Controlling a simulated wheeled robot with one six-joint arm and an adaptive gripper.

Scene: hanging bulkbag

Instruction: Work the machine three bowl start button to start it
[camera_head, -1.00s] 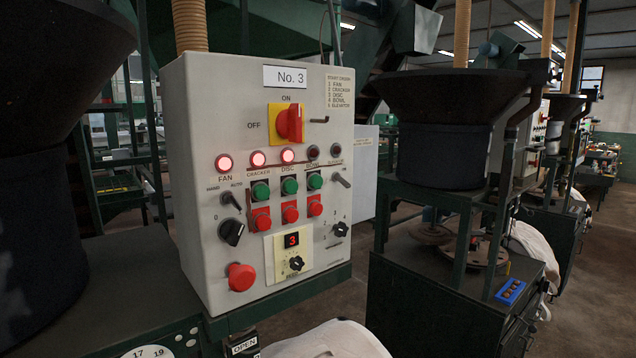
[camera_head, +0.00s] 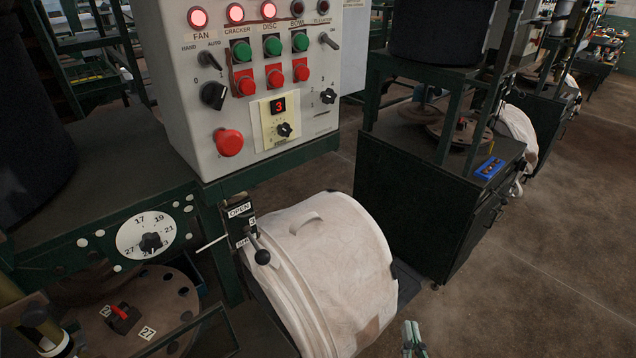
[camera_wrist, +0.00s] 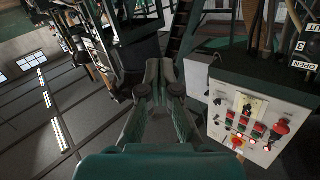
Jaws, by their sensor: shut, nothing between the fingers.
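The No. 3 control panel (camera_head: 180,90) stands at the upper left in the head view, its top cut off. The green bowl start button (camera_head: 300,41) is the rightmost of three green buttons, under the BOWL label and above a red button (camera_head: 301,73). The lamps for fan, cracker and disc glow red; the bowl lamp (camera_head: 297,8) is dark. My gripper (camera_head: 412,340) shows at the bottom edge of the head view, well below and right of the panel. In the wrist view my gripper (camera_wrist: 165,68) is shut and empty, with the panel (camera_wrist: 240,85) tilted at the right, apart from the fingers.
A bulging white bag (camera_head: 330,265) hangs below the panel. An OPEN lever (camera_head: 258,248) and a numbered dial (camera_head: 148,238) are left of it. A red mushroom button (camera_head: 229,142) is low on the panel. A dark machine cabinet (camera_head: 425,195) stands right. Floor is clear at far right.

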